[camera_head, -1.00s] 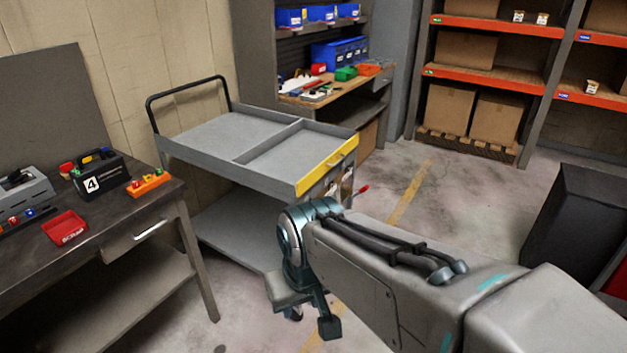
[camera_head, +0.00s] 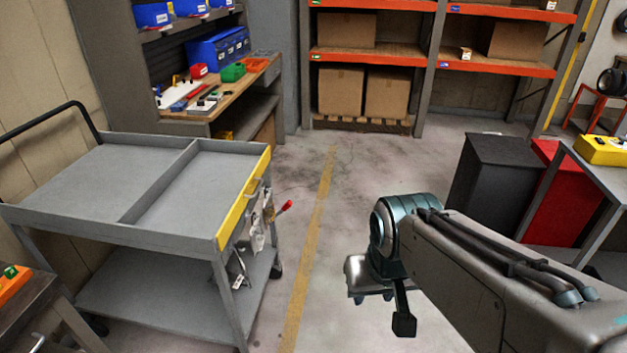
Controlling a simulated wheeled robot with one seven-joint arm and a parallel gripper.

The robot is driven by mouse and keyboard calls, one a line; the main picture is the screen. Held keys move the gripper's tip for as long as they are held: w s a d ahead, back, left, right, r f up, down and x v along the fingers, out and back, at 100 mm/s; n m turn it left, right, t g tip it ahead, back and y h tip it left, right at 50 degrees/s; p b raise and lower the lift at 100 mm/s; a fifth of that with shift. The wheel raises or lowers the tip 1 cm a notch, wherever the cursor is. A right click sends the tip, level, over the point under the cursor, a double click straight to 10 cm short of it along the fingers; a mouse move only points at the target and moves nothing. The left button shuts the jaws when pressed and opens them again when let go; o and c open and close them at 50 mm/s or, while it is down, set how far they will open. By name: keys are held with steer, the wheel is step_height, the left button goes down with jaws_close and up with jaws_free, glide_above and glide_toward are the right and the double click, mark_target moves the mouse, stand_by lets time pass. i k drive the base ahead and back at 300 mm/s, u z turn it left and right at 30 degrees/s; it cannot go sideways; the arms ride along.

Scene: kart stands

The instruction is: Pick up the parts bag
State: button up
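I cannot make out a parts bag for certain. Small whitish items (camera_head: 257,236) hang at the yellow-edged end of the grey cart (camera_head: 130,226); they are too small to tell whether one is a bag. My gripper (camera_head: 372,298) is over open floor, right of the cart and apart from it. It points down and away from me, and its fingertips are partly hidden, so I cannot tell if it is open or shut. I see nothing held in it.
A red-tipped tool (camera_head: 285,207) sticks out from the cart's end. A workbench (camera_head: 228,98) with bins stands behind. Shelving (camera_head: 425,60) with boxes is at the back. A black cabinet (camera_head: 490,190) and a grey table (camera_head: 598,172) stand right. The central floor is clear.

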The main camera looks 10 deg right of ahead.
mark_target(268, 212)
steer(key=z, duration=0.25)
steer(key=i, duration=0.7)
steer(key=u, duration=0.6)
steer(key=i, duration=0.8)
steer(key=u, duration=0.8)
